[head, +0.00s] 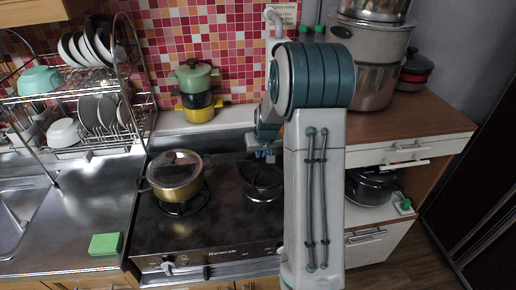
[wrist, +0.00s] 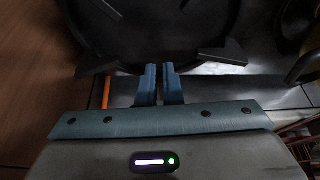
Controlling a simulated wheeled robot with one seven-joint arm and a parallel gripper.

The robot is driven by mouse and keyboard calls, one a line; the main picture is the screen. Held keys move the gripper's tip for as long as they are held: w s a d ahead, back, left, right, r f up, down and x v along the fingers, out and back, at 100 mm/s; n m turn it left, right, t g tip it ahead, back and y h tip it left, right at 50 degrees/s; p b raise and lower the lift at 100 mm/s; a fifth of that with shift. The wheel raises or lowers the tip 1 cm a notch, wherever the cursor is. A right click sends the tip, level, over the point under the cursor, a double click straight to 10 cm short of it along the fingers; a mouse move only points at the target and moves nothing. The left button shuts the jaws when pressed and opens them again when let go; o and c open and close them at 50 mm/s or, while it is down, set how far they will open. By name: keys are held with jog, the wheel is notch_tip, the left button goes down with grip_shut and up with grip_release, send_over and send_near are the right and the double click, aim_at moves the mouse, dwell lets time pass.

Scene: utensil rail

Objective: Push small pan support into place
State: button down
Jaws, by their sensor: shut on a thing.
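The small pan support (head: 262,181) is a black ring with prongs over the right burner of the stove. In the wrist view the dark pan support (wrist: 225,53) fills the top, with prongs to the left and right. My gripper (head: 265,153) is at the back edge of the support. In the wrist view my gripper (wrist: 159,70) has its blue fingers nearly together at the rim, shut on a thin part of the support. That part is mostly hidden between the fingers. I cannot tell whether the support sits fully flat.
A lidded yellow pot (head: 174,175) stands on the left burner. The stove (head: 215,238) has knobs along its front. Stacked pots (head: 194,88) stand behind it. A dish rack (head: 90,95) and green sponge (head: 105,244) are at left. Large steel pots (head: 372,85) stand on the right counter.

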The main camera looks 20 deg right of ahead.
jog(key=shift+a, duration=0.15)
notch_tip(320, 180, down, 6)
jog(key=b, duration=0.5)
jog(key=shift+r, duration=0.1)
jog(key=shift+f+b, duration=0.85)
jog(key=shift+b, duration=0.3)
dwell(0.5)
jog(key=c, duration=1.5)
grip_release()
jog(key=shift+s, duration=0.1)
jog(key=b+v, duration=0.1)
jog(key=v, duration=1.2)
jog(key=shift+s+r, duration=0.1)
jog(key=shift+r, duration=0.3)
